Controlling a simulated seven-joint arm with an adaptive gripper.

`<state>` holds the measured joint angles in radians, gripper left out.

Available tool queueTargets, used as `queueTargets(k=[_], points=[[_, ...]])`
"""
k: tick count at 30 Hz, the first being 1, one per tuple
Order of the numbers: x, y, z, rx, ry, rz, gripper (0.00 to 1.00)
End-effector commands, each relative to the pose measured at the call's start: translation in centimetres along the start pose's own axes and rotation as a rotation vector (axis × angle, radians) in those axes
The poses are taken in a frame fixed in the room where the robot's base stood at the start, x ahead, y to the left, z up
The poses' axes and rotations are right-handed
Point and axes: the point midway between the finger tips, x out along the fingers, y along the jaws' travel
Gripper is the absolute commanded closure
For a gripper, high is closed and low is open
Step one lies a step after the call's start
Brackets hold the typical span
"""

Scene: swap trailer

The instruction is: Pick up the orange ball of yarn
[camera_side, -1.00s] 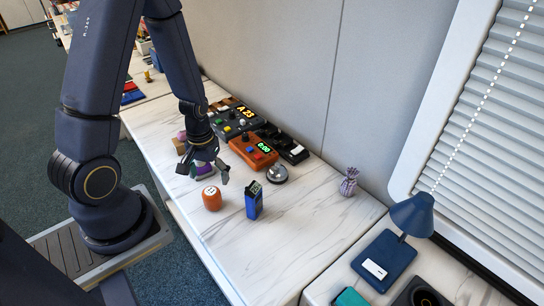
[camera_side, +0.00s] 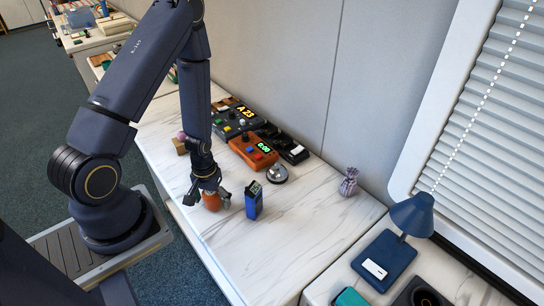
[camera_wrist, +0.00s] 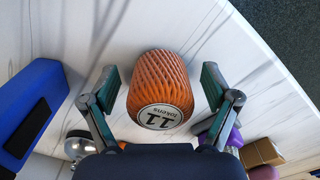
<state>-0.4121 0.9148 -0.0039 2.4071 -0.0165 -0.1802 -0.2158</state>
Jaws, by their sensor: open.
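The orange ball of yarn (camera_wrist: 160,80) is a ribbed, barrel-like orange thing with a round white label reading "11 tokens". In the side view the orange yarn (camera_side: 211,201) stands on the white marble table, partly hidden by my gripper. My gripper (camera_side: 209,198) points down over it with its fingers spread. In the wrist view my gripper (camera_wrist: 158,88) is open, one finger on each side of the yarn. A gap shows beside each finger, and I see no contact.
A blue box (camera_side: 254,200) stands close on the right. A silver bell (camera_side: 278,174) and an orange console (camera_side: 253,152) lie farther back. A purple cylinder (camera_wrist: 228,133) and a brown block (camera_wrist: 262,152) are nearby in the wrist view.

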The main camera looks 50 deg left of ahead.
Motion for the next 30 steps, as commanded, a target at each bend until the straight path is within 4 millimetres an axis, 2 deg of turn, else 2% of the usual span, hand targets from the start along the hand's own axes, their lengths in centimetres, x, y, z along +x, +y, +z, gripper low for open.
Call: queueTargets(k=[2, 20, 30], points=[[-0.02, 0.0, -0.01, 0.0, 0.0, 0.0, 0.13], [-0.06, 0.0, -0.01, 0.0, 0.0, 0.0, 0.76], [-0.45, 0.02, -0.08, 0.0, 0.002, 0.0, 0.78]])
